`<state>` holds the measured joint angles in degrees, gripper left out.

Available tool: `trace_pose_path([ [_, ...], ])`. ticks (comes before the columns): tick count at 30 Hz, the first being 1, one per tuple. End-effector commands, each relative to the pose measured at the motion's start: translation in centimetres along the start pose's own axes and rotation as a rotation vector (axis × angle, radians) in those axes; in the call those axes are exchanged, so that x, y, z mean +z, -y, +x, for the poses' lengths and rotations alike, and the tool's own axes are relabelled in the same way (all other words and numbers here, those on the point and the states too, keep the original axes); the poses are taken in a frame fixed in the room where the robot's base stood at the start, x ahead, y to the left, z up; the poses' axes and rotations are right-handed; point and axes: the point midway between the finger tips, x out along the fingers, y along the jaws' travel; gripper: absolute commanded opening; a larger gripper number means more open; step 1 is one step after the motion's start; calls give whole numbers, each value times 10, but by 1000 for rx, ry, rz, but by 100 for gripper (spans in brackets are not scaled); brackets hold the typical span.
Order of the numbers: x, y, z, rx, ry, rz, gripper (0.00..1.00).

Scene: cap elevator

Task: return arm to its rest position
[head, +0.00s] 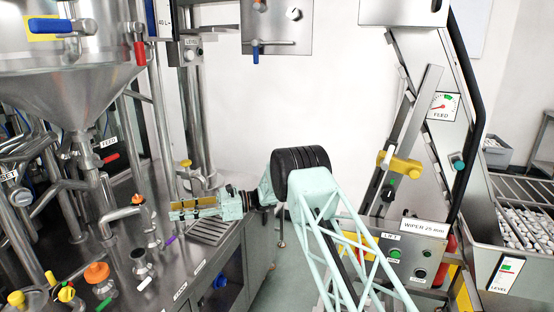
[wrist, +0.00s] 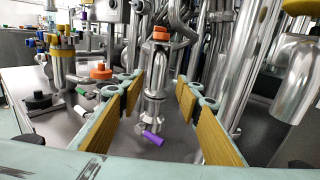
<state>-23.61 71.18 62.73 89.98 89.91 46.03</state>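My arm (head: 335,235) is pale green lattice with a black ribbed joint. It reaches from the bottom of the head view up to the middle, then left. My gripper (head: 172,209) points left over the steel bench. In the wrist view my gripper (wrist: 158,92) is open, its wood-coloured pads wide apart with nothing held between them. Beyond the pads stands a steel valve fitting with an orange top (wrist: 160,33). No rest mark or cradle shows.
A steel hopper (head: 75,75) and pipes crowd the left. Small fittings and orange knobs (head: 97,273) stand on the bench. At right are the inclined elevator (head: 430,130), its WIPER 25 mm control panel (head: 405,255) and a bin of white caps (head: 525,235). Space before the white wall is open.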

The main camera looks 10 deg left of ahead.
Motion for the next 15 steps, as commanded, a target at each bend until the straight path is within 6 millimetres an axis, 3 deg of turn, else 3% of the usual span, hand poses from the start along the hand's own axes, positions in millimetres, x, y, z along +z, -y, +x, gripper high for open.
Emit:
trace_pose_path([
  [8,17,-5,-9,3,-29,-24,32],
  [15,47,-16,-25,11,-90,-72,32],
])
